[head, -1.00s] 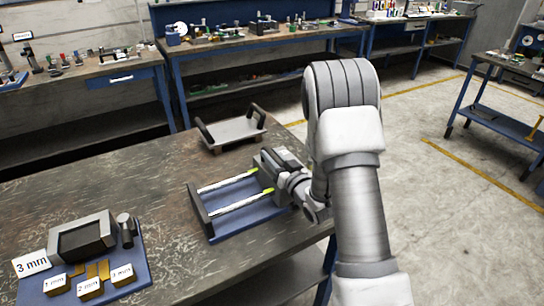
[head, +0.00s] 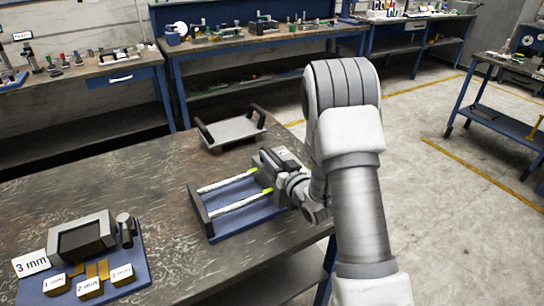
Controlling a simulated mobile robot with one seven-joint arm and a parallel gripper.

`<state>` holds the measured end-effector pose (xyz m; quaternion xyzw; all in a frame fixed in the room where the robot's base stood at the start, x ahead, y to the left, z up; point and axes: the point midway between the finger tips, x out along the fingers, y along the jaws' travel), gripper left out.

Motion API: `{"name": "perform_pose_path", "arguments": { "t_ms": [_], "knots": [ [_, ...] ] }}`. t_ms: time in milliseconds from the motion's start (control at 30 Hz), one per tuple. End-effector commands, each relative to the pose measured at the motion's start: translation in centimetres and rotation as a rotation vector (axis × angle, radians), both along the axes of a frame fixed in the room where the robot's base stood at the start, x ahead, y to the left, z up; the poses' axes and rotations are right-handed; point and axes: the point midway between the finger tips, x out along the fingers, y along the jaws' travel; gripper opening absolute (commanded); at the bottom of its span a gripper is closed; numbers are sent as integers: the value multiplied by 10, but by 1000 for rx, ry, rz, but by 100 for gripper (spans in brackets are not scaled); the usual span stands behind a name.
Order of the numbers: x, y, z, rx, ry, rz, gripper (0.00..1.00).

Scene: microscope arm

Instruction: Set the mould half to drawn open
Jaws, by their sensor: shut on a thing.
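The mould fixture has a blue base (head: 238,213) on the near bench, with two pale rails (head: 228,181) running across it. A dark fixed end plate (head: 199,212) stands at the left end of the rails. The grey mould half (head: 268,170) stands at the right end, well apart from that plate, with yellow-green marks on the rails beside it. My gripper (head: 286,177) is at the right side of the mould half, shut on it. The fingertips and the exact place of the grip are mostly hidden by my wrist and the block.
A grey tray with dark handles (head: 233,130) stands behind the fixture. At the front left, a blue board (head: 128,262) carries a grey block, brass pieces with labels and a 3 mm card (head: 31,264). The bench is bare between the board and fixture. The bench's right edge is close to my arm.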

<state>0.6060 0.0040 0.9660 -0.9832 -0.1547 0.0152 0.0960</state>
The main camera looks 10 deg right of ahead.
Motion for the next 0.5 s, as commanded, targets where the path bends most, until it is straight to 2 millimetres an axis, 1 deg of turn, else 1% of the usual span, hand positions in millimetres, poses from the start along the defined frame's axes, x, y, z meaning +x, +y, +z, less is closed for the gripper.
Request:
{"name": "perform_pose_path", "arguments": {
  "t_ms": [167,200,300,400,500],
  "knots": [
    [-11,38,-4,8,-1,3,0],
    [-14,48,-4,6,-3,4,0],
    [-21,68,-3,6,-3,3,0],
    [-26,81,-2,5,-2,1,0],
    [-28,87,-1,4,-1,1,0]
  ]
}}
